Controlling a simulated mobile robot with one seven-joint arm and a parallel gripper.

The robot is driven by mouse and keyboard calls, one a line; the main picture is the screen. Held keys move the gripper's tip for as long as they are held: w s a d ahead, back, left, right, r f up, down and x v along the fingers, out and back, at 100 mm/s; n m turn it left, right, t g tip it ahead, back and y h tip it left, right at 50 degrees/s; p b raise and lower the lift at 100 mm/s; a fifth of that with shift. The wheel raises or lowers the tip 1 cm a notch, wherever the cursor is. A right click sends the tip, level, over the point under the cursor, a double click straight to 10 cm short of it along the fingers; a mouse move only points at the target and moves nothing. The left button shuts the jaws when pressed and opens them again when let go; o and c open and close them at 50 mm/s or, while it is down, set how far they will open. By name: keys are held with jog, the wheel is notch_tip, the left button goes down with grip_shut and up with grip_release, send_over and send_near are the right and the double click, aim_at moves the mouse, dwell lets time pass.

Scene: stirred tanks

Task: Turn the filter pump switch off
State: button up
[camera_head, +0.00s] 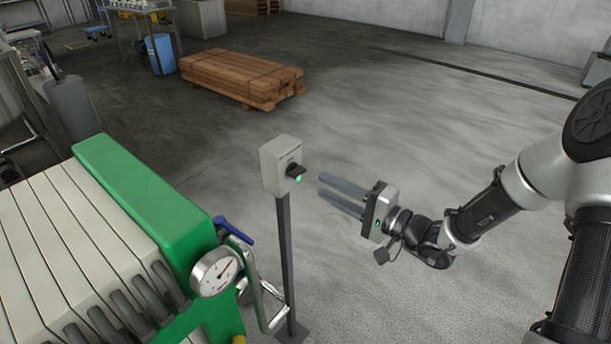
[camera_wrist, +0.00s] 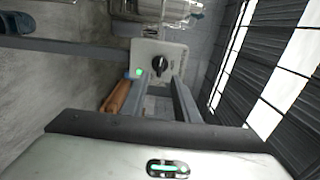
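The filter pump switch is a light grey box (camera_head: 282,163) on a thin dark post. It has a black rotary knob (camera_head: 294,171) and a lit green lamp (camera_head: 298,178) on its face. My gripper (camera_head: 342,194) is to the right of the box, its two fingers pointing at it with a gap of air between. In the wrist view the box (camera_wrist: 148,50) lies beyond the fingertips, with the knob (camera_wrist: 160,66) above and between them and the green lamp (camera_wrist: 138,72) beside it. The fingers are parted with nothing between them.
A green-ended filter press (camera_head: 150,195) with a pressure gauge (camera_head: 214,271) and a blue-handled valve (camera_head: 232,230) stands close left of the post (camera_head: 286,260). Stacked timber (camera_head: 240,77) lies on the floor behind. The floor right of the post is clear.

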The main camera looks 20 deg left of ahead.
aim_at(301, 174)
jog(key=x, duration=0.7)
jog(key=shift+a, duration=0.25)
grip_shut()
